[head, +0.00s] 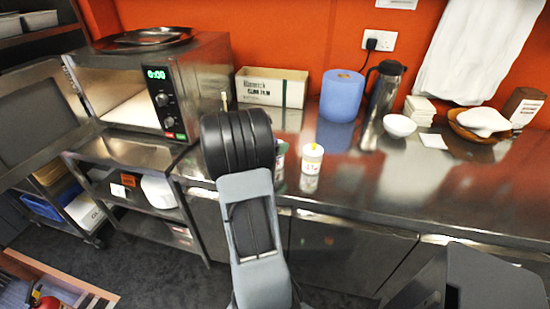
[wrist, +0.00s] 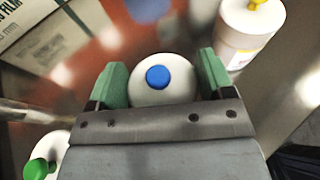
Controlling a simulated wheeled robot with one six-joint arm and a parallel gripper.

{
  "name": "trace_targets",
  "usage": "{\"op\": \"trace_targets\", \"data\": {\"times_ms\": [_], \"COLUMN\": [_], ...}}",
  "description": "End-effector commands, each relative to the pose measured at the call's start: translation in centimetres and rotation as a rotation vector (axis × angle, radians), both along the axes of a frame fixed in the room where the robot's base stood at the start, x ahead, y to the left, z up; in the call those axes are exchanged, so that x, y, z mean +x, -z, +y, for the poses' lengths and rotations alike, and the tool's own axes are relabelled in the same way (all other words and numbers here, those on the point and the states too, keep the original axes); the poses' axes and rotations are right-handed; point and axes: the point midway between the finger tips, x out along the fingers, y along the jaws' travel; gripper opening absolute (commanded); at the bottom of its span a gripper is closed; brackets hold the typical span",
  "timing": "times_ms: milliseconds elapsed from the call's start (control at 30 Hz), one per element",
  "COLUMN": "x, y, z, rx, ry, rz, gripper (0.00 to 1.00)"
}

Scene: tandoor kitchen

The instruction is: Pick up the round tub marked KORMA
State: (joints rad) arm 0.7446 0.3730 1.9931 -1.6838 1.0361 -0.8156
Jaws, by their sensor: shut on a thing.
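My gripper (wrist: 161,78) has its two green fingers on either side of a round white tub with a blue knob (wrist: 160,88) and is shut on it. The tub's label is out of sight, so I cannot read KORMA on it. In the head view my arm hides most of the gripper and this tub; I cannot tell whether the tub touches the counter. A white tub with a yellow knob (head: 312,159) stands just right of the gripper, also in the wrist view (wrist: 247,35). A white tub with a green knob (wrist: 45,160) shows at the wrist view's lower left.
The steel counter (head: 390,185) is clear at front right. Behind stand a cardboard box (head: 272,88), a blue paper roll (head: 341,95), a steel flask (head: 382,95) and a white bowl (head: 399,126). A steel oven (head: 190,85) with an open door is at left.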

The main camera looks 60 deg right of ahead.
Motion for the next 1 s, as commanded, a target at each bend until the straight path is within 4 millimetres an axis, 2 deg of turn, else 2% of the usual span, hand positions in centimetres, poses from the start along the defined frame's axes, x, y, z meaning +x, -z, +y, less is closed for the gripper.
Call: {"op": "trace_targets", "data": {"times_ms": [33,133,367,567,700,1000], "x": [0.0,0.0,0.0,0.0,0.0,-2.7], "y": [0.0,-0.1,-0.2,-1.4,-3.4,-9.6], "z": [0.0,0.0,0.0,0.0,0.0,4.4], "rx": [0.0,-0.002,-0.002,-0.005,-0.006,-0.006], "ry": [0.0,0.0,0.0,0.0,0.0,-0.001], "rz": [0.0,0.0,0.0,-0.003,-0.005,-0.006], "gripper": [0.34,0.26,0.26,0.26,0.26,0.26]}}
